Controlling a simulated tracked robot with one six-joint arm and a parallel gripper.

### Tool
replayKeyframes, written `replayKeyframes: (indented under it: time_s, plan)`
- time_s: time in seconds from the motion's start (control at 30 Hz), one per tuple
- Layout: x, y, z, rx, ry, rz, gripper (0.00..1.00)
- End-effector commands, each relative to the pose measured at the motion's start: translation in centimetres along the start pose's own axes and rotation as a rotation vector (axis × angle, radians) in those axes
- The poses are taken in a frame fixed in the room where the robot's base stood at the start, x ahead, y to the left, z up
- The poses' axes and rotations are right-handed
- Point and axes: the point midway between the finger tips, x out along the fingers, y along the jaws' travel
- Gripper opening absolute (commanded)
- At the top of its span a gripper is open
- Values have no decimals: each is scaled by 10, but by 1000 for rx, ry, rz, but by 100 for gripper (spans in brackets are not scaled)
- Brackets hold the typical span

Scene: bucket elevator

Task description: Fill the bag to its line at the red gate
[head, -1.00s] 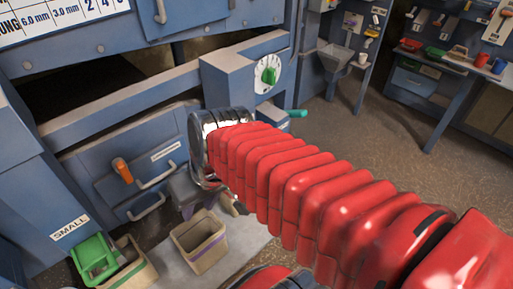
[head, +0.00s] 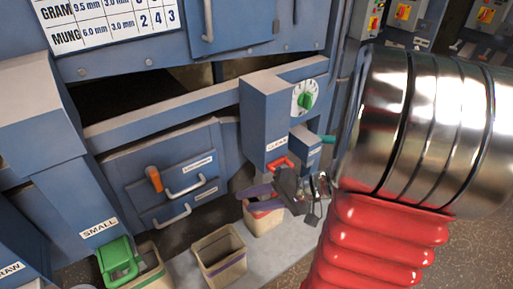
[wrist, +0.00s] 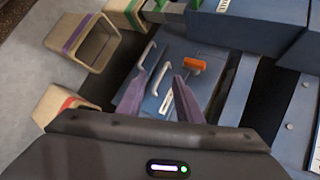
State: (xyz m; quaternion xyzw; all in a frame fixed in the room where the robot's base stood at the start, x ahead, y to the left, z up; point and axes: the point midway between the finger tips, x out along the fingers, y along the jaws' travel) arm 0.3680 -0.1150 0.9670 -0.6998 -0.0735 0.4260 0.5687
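The red gate handle (head: 281,162) is in the head view, below the box marked CLEAN (head: 277,143). The bag with a red stripe (head: 256,224) stands on the floor below it, partly hidden by my gripper. It also shows in the wrist view (wrist: 52,107), at the left. I cannot see its fill level. My gripper (head: 241,193) is above and in front of this bag, pointing left. In the wrist view my gripper's purple fingers (wrist: 160,77) are apart, with nothing held between them.
A purple-striped bag (head: 219,258) and a green-striped bag (head: 148,272) stand to the left, by the green gate (head: 118,258). An orange lever (head: 154,179) and pull handles are on the blue panel. A dial (head: 305,97) is above right.

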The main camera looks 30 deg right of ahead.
Motion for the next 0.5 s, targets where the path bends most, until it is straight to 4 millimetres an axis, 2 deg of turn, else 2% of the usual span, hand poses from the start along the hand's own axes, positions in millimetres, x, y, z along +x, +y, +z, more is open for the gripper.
replayKeyframes:
  time_s: [0.1, 0.3, 0.5]
  plan:
    - [-16, 20, -31, 73, 117, -90, 33]
    - [-54, 61, -79, 164, 347, -215, 33]
    - [-98, 108, -112, 233, 575, -289, 33]
